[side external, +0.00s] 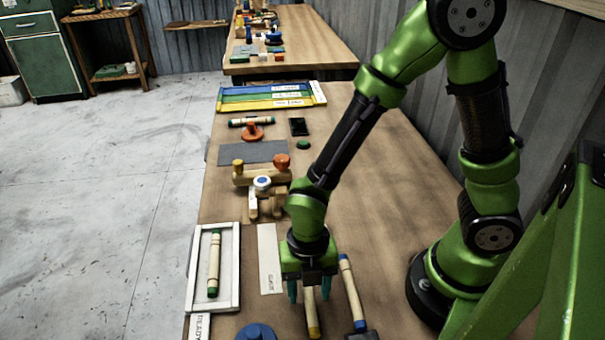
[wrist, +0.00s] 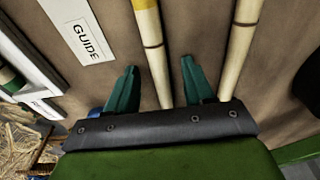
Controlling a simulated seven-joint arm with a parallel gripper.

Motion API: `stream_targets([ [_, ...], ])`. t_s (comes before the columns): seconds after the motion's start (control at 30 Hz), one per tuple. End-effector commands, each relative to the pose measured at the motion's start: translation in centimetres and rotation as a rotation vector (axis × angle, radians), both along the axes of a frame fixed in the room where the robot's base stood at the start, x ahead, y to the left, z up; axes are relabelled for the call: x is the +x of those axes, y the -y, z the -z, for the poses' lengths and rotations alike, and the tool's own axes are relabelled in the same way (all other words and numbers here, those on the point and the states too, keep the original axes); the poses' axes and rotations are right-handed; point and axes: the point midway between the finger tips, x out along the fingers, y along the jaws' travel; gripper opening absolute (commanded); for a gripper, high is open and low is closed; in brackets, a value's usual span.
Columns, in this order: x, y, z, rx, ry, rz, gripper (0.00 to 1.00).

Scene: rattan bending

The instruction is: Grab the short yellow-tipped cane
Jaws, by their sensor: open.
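The yellow-tipped cane (side external: 312,315) lies on the wooden table below my gripper (side external: 310,292), its yellow end toward the front. In the wrist view the cane (wrist: 153,45) runs between the two teal fingers of my gripper (wrist: 160,65), with its yellow end at the top edge. The fingers are apart, one on each side of the cane, with visible gaps. Its far part is hidden by my gripper. I cannot tell how high the fingertips are above the table.
A blue-tipped cane (side external: 352,292) lies close to the right, also in the wrist view (wrist: 240,50). A white tray (side external: 236,265) holding a green-tipped cane is at left. A GUIDE strip (side external: 268,258) lies between. A wooden fixture (side external: 262,180) stands behind; a blue round piece (side external: 256,332) is in front.

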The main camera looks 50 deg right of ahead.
Motion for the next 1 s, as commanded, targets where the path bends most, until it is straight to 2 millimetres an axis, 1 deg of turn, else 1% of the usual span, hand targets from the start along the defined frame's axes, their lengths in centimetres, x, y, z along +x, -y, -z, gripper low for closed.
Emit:
stream_targets([
  [0.07,0.0,0.0,0.0,0.0,0.0,0.0,0.51],
  [0.3,0.0,0.0,0.0,0.0,0.0,0.001,0.14],
  [0.4,0.0,0.0,0.0,0.0,0.0,0.001,0.0],
  [0.67,0.0,0.0,-0.1,0.0,0.0,0.001,0.0],
  [0.77,0.1,0.0,-0.7,0.002,0.002,0.001,0.0],
  [0.87,0.2,0.0,-2.1,0.003,0.005,0.004,0.0],
  [1.0,0.2,0.0,-4.9,0.003,0.008,0.002,0.0],
])
